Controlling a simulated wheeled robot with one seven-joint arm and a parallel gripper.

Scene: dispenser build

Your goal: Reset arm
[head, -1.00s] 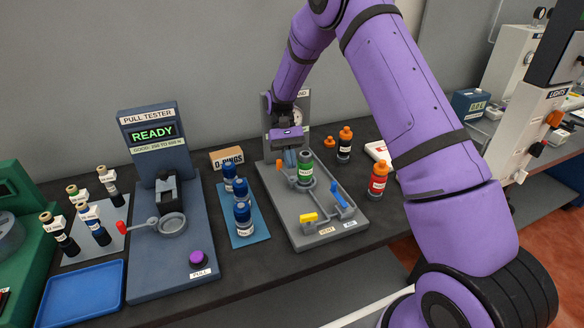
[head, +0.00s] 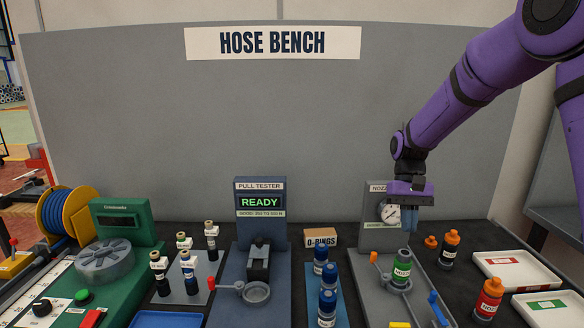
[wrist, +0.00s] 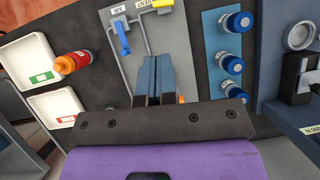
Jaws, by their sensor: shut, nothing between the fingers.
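My gripper (head: 413,226) is raised over the nozzle stand (head: 378,284) at the right of the bench, beside its dial gauge. In the wrist view its two blue fingers (wrist: 155,85) are together with nothing between them. A green-banded nozzle (head: 401,267) sits upright on the stand, below and slightly left of the gripper in the head view. The stand has an orange knob (head: 374,257), a blue lever (head: 437,309) and a yellow lever (wrist: 158,4).
An orange-capped bottle (head: 450,248) and a red-orange bottle (head: 489,298) stand right of the stand, near two white trays (head: 515,271). Blue-capped bottles (head: 327,301), an O-rings box (head: 320,237) and the pull tester (head: 259,225), reading READY, are to the left.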

